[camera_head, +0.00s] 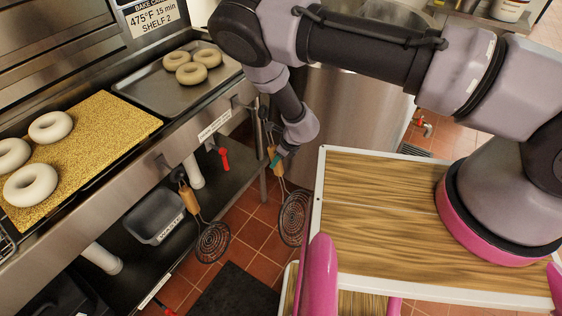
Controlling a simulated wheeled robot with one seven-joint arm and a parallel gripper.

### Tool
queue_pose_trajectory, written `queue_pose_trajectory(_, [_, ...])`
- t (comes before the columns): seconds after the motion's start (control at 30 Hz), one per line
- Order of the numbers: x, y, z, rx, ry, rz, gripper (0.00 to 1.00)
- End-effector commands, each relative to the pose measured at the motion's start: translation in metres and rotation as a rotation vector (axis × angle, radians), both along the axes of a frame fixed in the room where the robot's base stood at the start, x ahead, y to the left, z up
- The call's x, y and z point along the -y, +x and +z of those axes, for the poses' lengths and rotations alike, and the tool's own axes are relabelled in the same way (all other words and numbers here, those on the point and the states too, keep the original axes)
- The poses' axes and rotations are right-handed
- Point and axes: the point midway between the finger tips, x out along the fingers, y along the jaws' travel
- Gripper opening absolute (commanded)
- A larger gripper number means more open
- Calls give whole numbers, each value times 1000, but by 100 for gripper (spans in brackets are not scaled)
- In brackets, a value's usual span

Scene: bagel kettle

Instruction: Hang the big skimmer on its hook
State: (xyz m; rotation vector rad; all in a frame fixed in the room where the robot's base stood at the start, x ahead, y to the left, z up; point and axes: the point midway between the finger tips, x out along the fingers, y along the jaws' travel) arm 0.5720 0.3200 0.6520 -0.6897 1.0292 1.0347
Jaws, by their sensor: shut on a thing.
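Two skimmers with wooden handles and dark coiled wire heads show in the head view. The right one, which I take to be the big skimmer (294,216), hangs head down below my gripper (277,157). My gripper is shut on its upper handle; the wrist partly hides the grip. The other skimmer (213,241) hangs to the left at the front rail, its handle top near a dark hook (178,174). Another dark fitting on the rail (238,101) is up and left of my gripper. I cannot tell which hook belongs to the big skimmer.
A steel counter holds a yellow board (110,122) with bagels and a grey tray (165,97) with more bagels. A red-handled valve (223,158) sits under the rail. A grey bin (155,218) is on the lower shelf. A wood-topped cart (375,190) stands at right.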

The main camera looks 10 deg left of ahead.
Motion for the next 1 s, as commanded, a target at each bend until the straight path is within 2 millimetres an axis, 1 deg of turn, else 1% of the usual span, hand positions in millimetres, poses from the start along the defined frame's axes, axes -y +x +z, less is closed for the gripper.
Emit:
queue_pose_trajectory(0.63, [-34,14,-2,2,0,1,0])
queue_pose_trajectory(1.0, [-45,19,-10,1,1,0,0])
